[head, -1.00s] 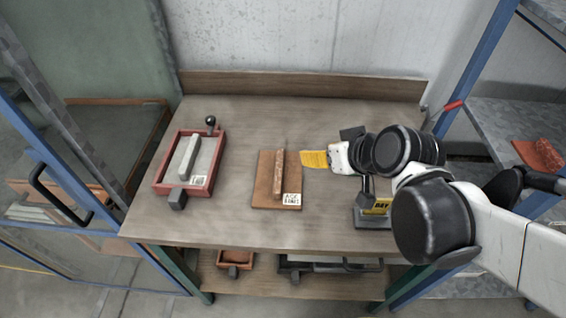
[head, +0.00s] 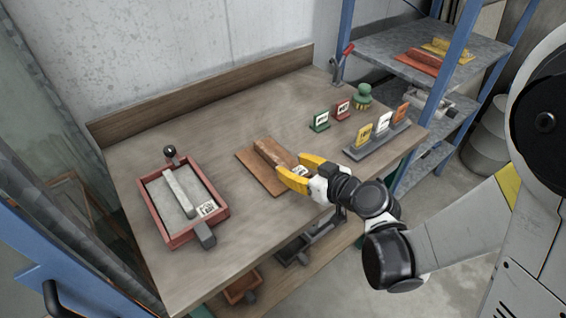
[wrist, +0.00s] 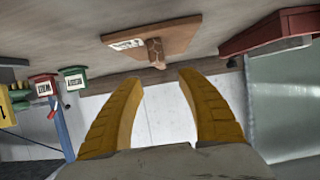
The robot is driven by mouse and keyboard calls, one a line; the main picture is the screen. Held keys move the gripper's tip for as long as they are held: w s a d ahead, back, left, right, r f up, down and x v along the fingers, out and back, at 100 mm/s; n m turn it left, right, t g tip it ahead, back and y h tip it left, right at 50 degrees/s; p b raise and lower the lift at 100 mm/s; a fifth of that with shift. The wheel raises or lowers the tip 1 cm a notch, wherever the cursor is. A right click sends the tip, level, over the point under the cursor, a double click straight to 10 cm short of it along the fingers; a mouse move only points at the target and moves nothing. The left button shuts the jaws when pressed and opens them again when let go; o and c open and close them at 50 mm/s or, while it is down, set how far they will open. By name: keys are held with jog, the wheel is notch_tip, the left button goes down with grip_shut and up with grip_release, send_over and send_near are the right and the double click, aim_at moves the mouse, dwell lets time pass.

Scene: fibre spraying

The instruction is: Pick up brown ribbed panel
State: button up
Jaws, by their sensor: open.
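The brown ribbed panel (head: 250,158) lies flat on the workbench in the head view, with a raised bar along its middle and a white label at its right end. My gripper (head: 289,168) is open, its two yellow fingers pointing at the bar's right end and overlapping the panel in this view. In the wrist view the panel (wrist: 178,38) appears at the top, beyond the spread fingers (wrist: 160,76), with its bar end facing the gap. Nothing is between the fingers, and they look apart from the panel.
A red-framed tray (head: 160,216) with a grey block sits left on the workbench (head: 212,130). Tags in a grey holder (head: 383,143), small green and red tags, and a green knobbed object (head: 362,97) stand right. A blue-post shelf (head: 410,50) stands beyond. Trays lie underneath.

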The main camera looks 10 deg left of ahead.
aim_at(274, 157)
jog(key=x, duration=0.4)
jog(key=shift+w+a+f, duration=0.15)
jog(key=shift+w, duration=0.1)
jog(key=b+x, duration=0.2)
jog(key=x, duration=0.3)
jog(key=shift+w+a+f, duration=0.1)
jog(key=shift+a, duration=0.3)
jog(key=shift+d, duration=0.1)
jog(key=shift+c, duration=0.8)
grip_shut()
